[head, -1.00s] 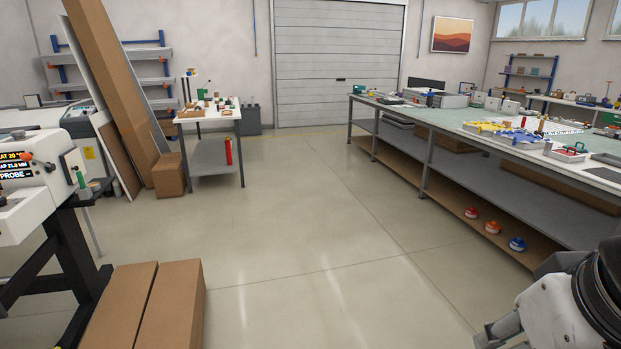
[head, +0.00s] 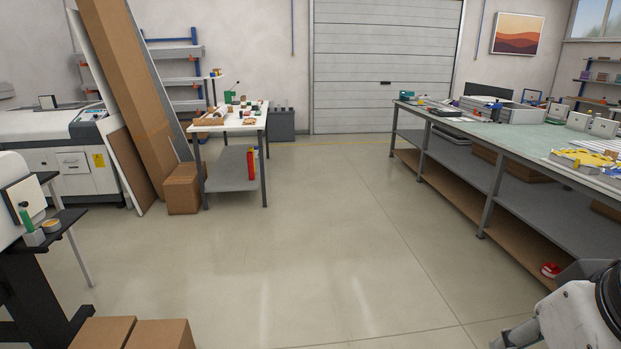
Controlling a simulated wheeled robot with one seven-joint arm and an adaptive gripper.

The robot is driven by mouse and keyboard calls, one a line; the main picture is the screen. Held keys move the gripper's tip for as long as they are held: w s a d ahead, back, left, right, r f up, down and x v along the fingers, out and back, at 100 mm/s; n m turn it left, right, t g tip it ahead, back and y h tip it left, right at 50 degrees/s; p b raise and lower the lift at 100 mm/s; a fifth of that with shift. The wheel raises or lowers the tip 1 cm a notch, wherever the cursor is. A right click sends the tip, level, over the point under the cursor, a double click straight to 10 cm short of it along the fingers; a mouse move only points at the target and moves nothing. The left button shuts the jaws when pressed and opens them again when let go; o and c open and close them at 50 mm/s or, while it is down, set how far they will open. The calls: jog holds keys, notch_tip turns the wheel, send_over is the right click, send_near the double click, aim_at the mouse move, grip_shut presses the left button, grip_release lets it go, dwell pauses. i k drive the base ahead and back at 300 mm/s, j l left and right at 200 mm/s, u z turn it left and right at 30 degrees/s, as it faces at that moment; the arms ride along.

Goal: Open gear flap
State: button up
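I cannot make out a gear flap in the head view. A white machine (head: 22,205) stands at the left edge, with a small black shelf carrying a green-topped item. Part of my arm shows at the lower right corner.
A long workbench (head: 480,135) with lower shelves runs along the right. A small white table (head: 232,122) stands at the back left, beside leaning cardboard (head: 140,100). Cardboard boxes (head: 130,333) lie at the lower left. The floor (head: 320,230) between is clear.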

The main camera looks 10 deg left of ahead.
aim_at(27, 195)
jog(key=i+u, duration=0.25)
jog(key=i, duration=0.6)
jog(key=i+u, duration=0.3)
jog(key=i, duration=0.55)
jog(key=i+u, duration=0.45)
jog(key=i+l+u, duration=0.2)
jog(key=u, duration=0.25)
jog(key=i+l+u, duration=0.25)
jog(key=u, duration=0.2)
jog(key=i+l+u, duration=0.25)
jog(key=u, duration=0.2)
jog(key=i+l+u, duration=0.35)
jog(key=u, duration=0.15)
